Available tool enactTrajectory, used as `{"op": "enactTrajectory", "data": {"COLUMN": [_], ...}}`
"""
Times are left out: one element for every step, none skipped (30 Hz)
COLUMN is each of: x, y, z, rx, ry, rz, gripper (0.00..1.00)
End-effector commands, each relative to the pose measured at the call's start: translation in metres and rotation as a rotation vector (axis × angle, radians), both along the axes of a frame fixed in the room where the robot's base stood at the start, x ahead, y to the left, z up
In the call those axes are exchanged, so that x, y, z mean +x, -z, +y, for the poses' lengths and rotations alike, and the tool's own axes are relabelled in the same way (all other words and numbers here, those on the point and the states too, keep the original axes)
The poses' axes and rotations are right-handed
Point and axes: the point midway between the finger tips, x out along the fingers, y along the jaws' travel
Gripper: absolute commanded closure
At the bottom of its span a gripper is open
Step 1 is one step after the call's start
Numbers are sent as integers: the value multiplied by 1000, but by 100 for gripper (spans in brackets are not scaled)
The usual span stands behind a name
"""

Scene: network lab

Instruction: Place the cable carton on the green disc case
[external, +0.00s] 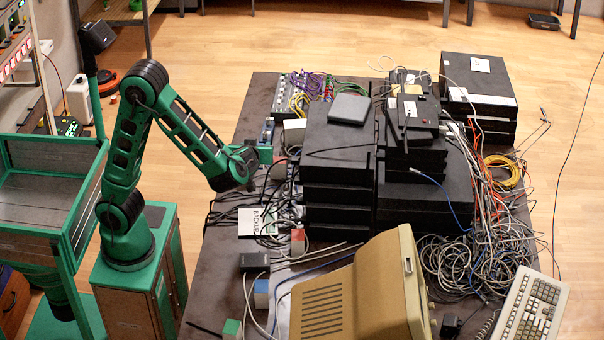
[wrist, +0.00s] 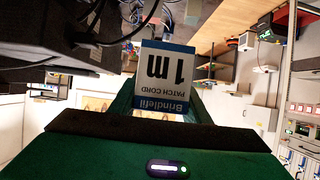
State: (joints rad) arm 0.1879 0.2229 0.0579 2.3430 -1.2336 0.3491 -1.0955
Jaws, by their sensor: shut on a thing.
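My gripper (external: 264,156) is stretched out over the left edge of the table, at the left of the dark equipment stacks. In the wrist view the cable carton (wrist: 166,72), white and blue with "Brindlefil PATCH CORD 1 m" upside down, sits between the green fingers, which are shut on it. I cannot clearly make out the carton in the external view. A flat white case (external: 258,222) with dark lettering and some green lies on the table below and left of the stacks; it may be the green disc case. My gripper is apart from it.
Stacked black units (external: 338,170) stand right of my gripper. Small cartons lie toward the front: red-white (external: 298,241), blue-white (external: 261,293) and green-white (external: 231,328). A beige monitor (external: 350,295) and black adapter (external: 254,262) are nearby. Loose cables cross the table.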

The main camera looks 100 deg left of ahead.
Motion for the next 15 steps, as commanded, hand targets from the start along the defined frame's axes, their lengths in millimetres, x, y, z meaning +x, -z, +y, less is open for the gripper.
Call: {"op": "enactTrajectory", "data": {"x": [-1, -1, -1, -2, -1, -1, -2, -1, -1, -1, -1, -1, 0, 0, -1], "y": [19, 30, 44, 54, 62, 74, 82, 89, 98, 104, 110, 116, 120, 123, 127], "z": [1, 1, 1, 1, 0, 0, 1, 1, 1, 1, 1, 0, 0, 0, 0], "rx": [2, 1, 2, 1, 1, 1, 1, 2, 1, 1, 0, 0, 0, 0, 0], "ry": [0, 0, 1, 1, 1, 1, 0, 0, 0, 0, -1, 1, 1, 1, 1], "rz": [12, 13, 13, 13, 12, 12, 12, 9, 8, 9, 8, 6, 5, 5, 4], "gripper": [82, 82, 82, 82, 82, 82, 82, 82, 82, 82, 82, 82, 82, 82, 82]}}
